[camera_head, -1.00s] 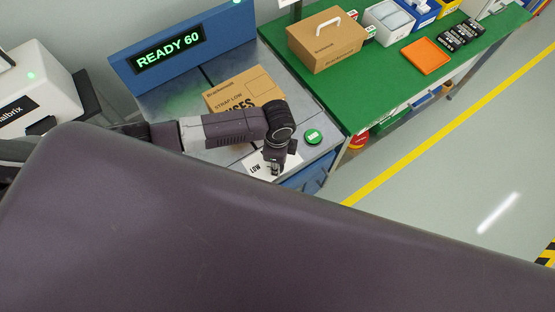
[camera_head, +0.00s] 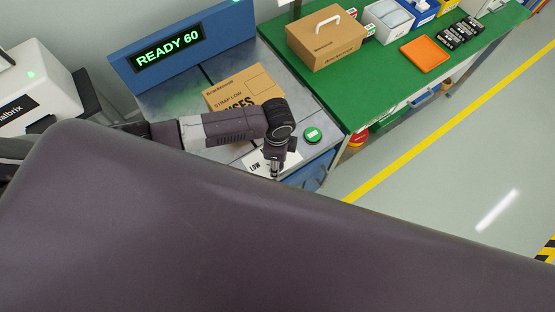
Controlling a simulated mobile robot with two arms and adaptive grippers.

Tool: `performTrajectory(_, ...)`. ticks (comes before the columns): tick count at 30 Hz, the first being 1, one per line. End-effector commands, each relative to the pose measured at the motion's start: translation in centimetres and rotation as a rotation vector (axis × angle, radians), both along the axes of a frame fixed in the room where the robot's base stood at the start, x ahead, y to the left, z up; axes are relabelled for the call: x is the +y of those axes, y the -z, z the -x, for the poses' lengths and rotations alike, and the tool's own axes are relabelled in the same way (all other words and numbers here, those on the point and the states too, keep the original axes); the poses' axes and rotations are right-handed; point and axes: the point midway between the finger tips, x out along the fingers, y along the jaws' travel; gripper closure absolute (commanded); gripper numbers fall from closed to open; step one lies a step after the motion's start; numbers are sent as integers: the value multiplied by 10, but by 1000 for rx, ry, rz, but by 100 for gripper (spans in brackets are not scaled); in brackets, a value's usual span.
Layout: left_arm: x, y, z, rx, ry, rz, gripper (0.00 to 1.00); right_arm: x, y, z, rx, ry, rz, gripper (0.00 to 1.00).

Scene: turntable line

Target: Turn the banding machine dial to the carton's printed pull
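The banding machine has a grey top (camera_head: 190,88) and a blue panel whose display (camera_head: 168,53) reads "READY 60". A brown carton (camera_head: 262,84) lies on the top, printed "STRAP LOW"; my arm covers its lower print. A white dial plate (camera_head: 250,163) with the word "LOW" is at the machine's front edge. My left gripper (camera_head: 274,170) points down over this plate, and the dial itself is hidden behind it. The fingers are too small to tell whether they are open, shut or touching the dial. My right gripper is not in view.
A green button (camera_head: 313,135) sits right of the gripper on the machine top. A green table (camera_head: 378,78) at the right holds a handled brown box (camera_head: 326,40), an orange tray (camera_head: 425,54) and bins. My own dark arm link fills the foreground and hides the area below.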

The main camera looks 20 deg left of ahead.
Motion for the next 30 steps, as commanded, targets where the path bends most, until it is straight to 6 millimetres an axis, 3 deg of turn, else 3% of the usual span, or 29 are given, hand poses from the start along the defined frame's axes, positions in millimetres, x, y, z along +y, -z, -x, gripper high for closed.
performTrajectory(5,0,-14,-1,-1,1,2,53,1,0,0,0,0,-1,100)
performTrajectory(18,0,-100,-1,-4,1,1,53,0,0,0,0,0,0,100)
performTrajectory(24,0,-118,-1,-2,-1,1,53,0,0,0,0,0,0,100)
performTrajectory(30,0,-120,0,-1,-1,0,53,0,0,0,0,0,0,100)
